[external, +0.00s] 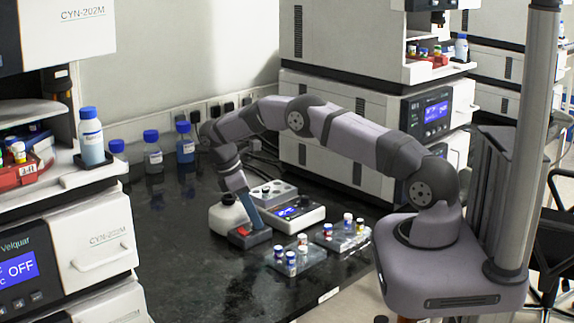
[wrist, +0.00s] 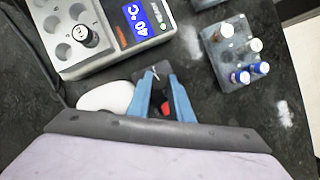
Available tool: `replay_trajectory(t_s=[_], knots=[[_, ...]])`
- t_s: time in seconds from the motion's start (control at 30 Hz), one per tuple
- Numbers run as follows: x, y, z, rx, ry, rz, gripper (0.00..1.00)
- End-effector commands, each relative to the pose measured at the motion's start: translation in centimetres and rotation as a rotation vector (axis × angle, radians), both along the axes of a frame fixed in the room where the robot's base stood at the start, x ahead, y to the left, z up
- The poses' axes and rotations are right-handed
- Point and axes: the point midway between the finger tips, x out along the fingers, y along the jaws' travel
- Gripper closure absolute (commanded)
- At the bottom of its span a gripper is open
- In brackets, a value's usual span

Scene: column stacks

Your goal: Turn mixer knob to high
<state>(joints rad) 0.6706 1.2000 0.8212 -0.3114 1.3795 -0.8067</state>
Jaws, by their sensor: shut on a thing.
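The mixer (external: 228,215) has a white rounded body with a black top and a dark grey front part with a red patch. It stands on the dark bench, left of the heater block. My gripper (external: 254,222) points down onto the dark front part. In the wrist view, its blue fingers (wrist: 161,84) are closed around a small dark piece there, which I take to be the knob. The red patch (wrist: 166,109) shows between the fingers, and the white body (wrist: 105,96) lies to their left. The knob is mostly hidden by the fingers, so its setting cannot be read.
A heater block (external: 298,215) with a blue display stands close beside the mixer; it shows 40 °C in the wrist view (wrist: 140,22). Clear racks (external: 297,257) with capped vials stand to the right. Blue-capped bottles (external: 153,155) stand behind. The front left bench is clear.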

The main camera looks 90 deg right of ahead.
Motion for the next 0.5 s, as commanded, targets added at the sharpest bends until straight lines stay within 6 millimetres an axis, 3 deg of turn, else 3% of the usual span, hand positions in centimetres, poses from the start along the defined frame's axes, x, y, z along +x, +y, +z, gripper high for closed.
replay_trajectory(t_s=[0.5], knots=[[-0.03,-0.21,-0.04,-0.001,0.001,-0.239,1.00]])
